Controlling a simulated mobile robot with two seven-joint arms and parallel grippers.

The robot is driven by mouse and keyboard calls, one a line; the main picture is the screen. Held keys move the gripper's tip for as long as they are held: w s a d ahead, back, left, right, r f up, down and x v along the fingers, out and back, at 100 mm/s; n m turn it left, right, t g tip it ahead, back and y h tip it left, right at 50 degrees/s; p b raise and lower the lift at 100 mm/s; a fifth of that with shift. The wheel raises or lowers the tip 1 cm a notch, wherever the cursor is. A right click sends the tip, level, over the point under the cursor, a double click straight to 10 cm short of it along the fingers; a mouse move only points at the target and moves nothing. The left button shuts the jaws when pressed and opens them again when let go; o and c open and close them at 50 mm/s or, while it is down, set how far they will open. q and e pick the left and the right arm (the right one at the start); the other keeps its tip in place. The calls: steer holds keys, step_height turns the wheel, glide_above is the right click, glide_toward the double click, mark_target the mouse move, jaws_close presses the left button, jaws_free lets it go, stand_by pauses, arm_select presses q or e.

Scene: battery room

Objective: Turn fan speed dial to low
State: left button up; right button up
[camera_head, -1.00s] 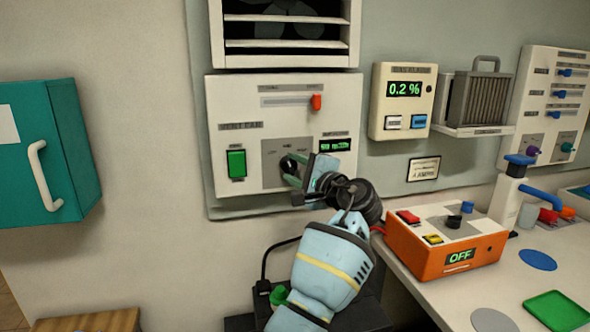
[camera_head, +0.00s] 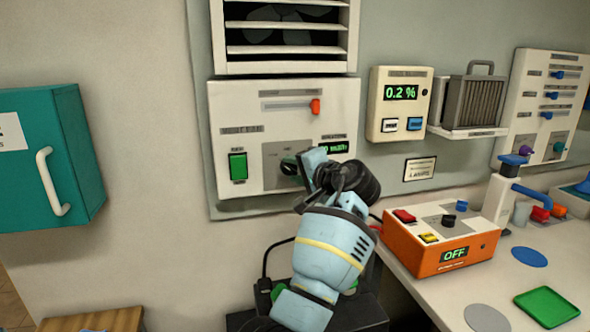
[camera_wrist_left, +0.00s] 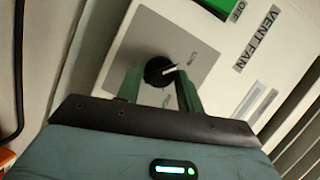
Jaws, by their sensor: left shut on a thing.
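The fan speed dial (camera_wrist_left: 158,71) is a black round knob with a white pointer line on a grey plate (camera_wrist_left: 185,38) of the white vent fan panel (camera_head: 222,110). My left gripper (camera_head: 296,166) reaches the panel from below right. In the left wrist view its two green fingers (camera_wrist_left: 160,84) stand either side of the dial and are shut on it. The pointer line is aimed toward the right in that view, near a small label. In the head view the gripper and wrist hide most of the dial. My right gripper is in neither view.
A green switch (camera_head: 238,166) sits left of the dial, and a slider with a red knob (camera_head: 315,106) above it. A teal cabinet (camera_head: 85,150) hangs at left. An orange box (camera_head: 400,245) reading OFF stands on the bench at right.

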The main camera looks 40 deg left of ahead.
arm_select(q)
steer(key=shift+r, duration=0.1)
steer(key=o, duration=1)
steer(key=shift+v, duration=3.9)
